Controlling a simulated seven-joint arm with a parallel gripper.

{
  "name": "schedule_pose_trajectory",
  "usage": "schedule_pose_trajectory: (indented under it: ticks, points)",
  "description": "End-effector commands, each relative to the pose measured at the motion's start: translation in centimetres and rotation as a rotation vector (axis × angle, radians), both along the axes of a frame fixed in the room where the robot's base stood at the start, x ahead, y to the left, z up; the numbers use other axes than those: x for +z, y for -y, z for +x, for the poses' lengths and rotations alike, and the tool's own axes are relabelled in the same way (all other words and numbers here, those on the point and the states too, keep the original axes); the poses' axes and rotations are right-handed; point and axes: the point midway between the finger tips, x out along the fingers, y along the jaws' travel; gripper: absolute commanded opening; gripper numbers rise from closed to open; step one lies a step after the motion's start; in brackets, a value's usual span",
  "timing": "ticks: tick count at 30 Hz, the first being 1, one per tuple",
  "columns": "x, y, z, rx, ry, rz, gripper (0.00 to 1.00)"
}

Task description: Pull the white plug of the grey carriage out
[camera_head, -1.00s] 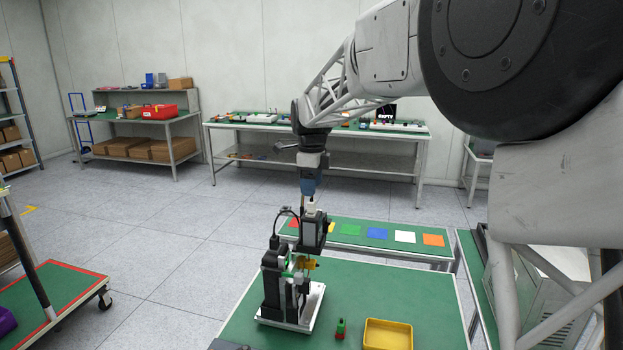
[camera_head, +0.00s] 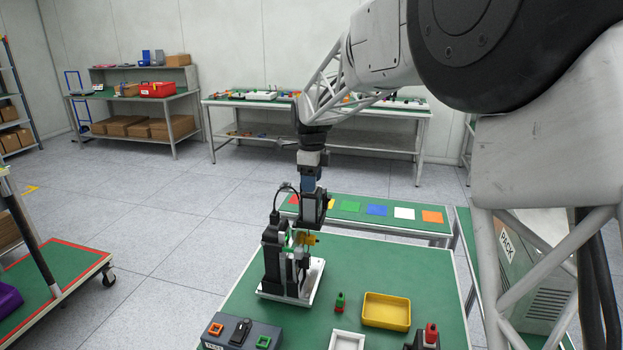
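A black stand on a white base plate (camera_head: 315,282) stands on the green table. A dark grey block (camera_head: 311,208), which looks like the carriage, sits at the stand's upper right, with a green piece and a yellow knob (camera_head: 308,239) below it. My gripper (camera_head: 309,191) points straight down onto the top of this block, touching it or very close. The white plug is not visible now; the gripper's end hides the block's top. The fingers are too small and covered to tell whether they are open or shut.
On the table are a yellow tray (camera_head: 386,310), a small green and red piece (camera_head: 340,302), a white tray (camera_head: 347,340), a grey box with coloured sockets (camera_head: 240,333) and a dark block with a red top (camera_head: 431,337). A cable loops left of the carriage.

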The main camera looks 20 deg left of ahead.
Motion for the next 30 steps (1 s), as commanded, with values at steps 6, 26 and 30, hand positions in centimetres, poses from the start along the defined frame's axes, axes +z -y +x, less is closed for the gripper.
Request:
schedule_pose_trajectory:
  ticks: [6,26,30]
  points:
    - [0.0,0.0,0.0,0.0,0.0,0.0,0.23]
    - [0.8,0.0,0.0,0.0,0.0,0.0,0.09]
    - [1.1,0.0,0.0,0.0,0.0,0.0,0.09]
